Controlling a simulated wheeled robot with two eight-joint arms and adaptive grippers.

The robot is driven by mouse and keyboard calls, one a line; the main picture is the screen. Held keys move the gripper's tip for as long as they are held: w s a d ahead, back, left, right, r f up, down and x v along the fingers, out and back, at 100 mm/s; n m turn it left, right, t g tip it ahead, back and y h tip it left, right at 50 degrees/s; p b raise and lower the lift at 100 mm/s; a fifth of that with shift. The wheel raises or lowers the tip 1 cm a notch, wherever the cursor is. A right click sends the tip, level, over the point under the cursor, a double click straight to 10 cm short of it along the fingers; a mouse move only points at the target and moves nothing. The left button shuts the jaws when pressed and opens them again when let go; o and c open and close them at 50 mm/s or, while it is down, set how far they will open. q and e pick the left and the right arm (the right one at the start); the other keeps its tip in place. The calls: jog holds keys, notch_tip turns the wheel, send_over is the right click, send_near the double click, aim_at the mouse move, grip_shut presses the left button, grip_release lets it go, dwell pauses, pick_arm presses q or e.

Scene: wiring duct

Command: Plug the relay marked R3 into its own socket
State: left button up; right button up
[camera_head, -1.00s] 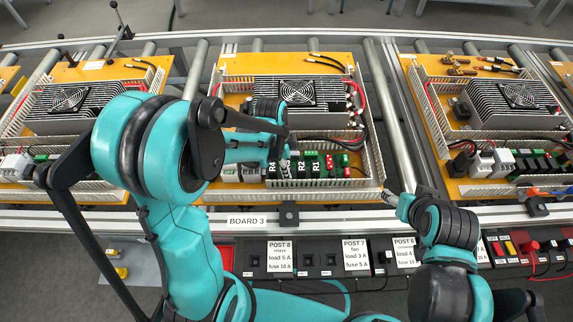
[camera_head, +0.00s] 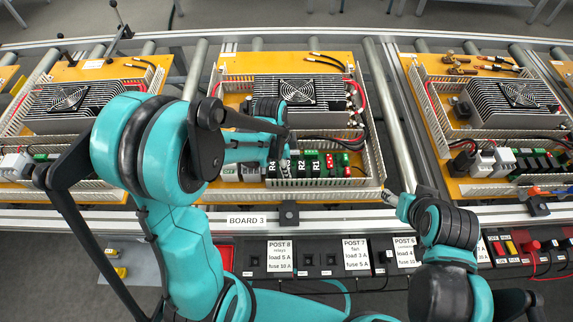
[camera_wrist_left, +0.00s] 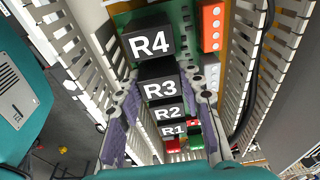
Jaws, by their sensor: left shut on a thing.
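The relay marked R3 (camera_wrist_left: 160,88) is a black block with white letters. In the left wrist view it stands between the purple-padded fingers of my left gripper (camera_wrist_left: 163,112), which is shut on it. It is in line between relay R4 (camera_wrist_left: 150,44) and relay R2 (camera_wrist_left: 169,112). I cannot tell whether it is fully down in its socket, which is hidden. In the head view my left gripper (camera_head: 286,160) covers R3, between R4 (camera_head: 271,170) and R2 (camera_head: 301,169). My right gripper (camera_head: 390,197) is away at the board's front right corner; its fingers are too small to read.
Relay R1 (camera_wrist_left: 173,130) stands beyond R2. White slotted duct walls (camera_wrist_left: 268,70) run close along both sides of the relay row. A red terminal block (camera_wrist_left: 213,27) sits near R4. A finned heatsink with a fan (camera_head: 297,91) lies behind the row.

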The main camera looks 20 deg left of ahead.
pick_arm(q)
jog(key=shift+f+b, duration=0.3)
jog(key=shift+b, duration=0.05)
dwell(0.4)
jog(key=o, duration=1)
jog(key=shift+c, duration=0.2)
jog(key=shift+r, duration=0.15)
jog(key=shift+r+p, duration=2)
jog(key=shift+r, duration=0.45)
jog(key=o, duration=0.6)
jog(key=shift+c, duration=0.2)
jog(key=shift+f, duration=0.1)
